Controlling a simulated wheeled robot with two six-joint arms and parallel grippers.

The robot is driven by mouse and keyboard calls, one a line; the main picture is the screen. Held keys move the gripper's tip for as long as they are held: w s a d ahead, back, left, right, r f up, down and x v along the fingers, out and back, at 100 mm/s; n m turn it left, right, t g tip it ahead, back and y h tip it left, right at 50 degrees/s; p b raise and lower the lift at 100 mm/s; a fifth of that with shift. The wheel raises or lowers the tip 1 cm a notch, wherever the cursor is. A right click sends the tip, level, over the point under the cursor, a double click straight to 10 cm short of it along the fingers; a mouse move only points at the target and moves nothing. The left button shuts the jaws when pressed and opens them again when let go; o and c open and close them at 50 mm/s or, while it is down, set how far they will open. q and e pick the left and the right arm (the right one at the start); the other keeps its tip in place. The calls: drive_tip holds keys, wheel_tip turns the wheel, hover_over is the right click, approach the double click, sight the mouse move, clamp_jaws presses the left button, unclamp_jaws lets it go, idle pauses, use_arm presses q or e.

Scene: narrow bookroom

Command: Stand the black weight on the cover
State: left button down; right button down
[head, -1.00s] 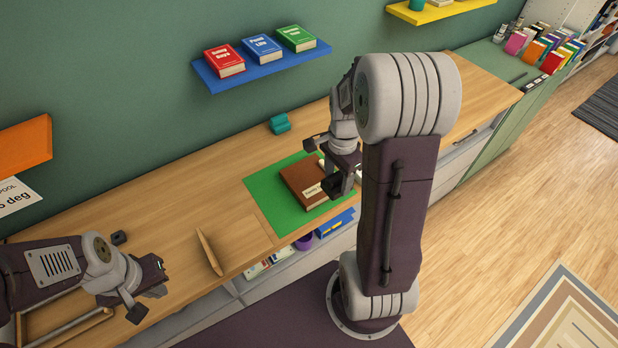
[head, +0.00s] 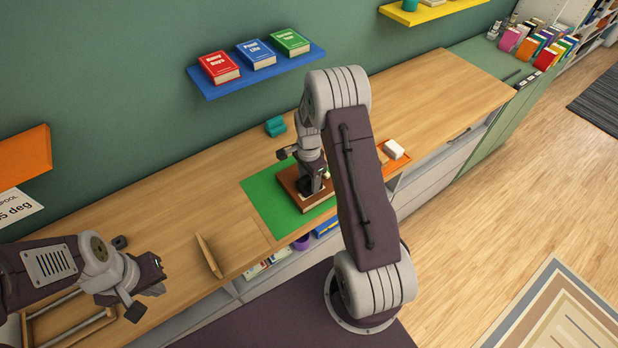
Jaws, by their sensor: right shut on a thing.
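The brown book (head: 290,180) lies flat on a green mat (head: 263,196) on the wooden counter, its cover partly hidden by my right arm. My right gripper (head: 306,176) points down over the cover, shut on a dark thing, apparently the black weight (head: 318,187). The fingers largely blend with it, so I cannot tell whether it touches the cover. My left gripper (head: 146,298) is open and empty at the counter's front left, away from the book.
A small dark block (head: 120,241) and an upright wooden piece (head: 208,256) stand left of the mat. A teal object (head: 275,126) is behind it. An orange tray (head: 396,160) with a white block (head: 393,149) lies right. The blue shelf (head: 258,72) overhangs the back. Counter at far right is clear.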

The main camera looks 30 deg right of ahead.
drive_tip(key=shift+s+f, duration=0.1)
drive_tip(key=c, duration=0.5)
unclamp_jaws()
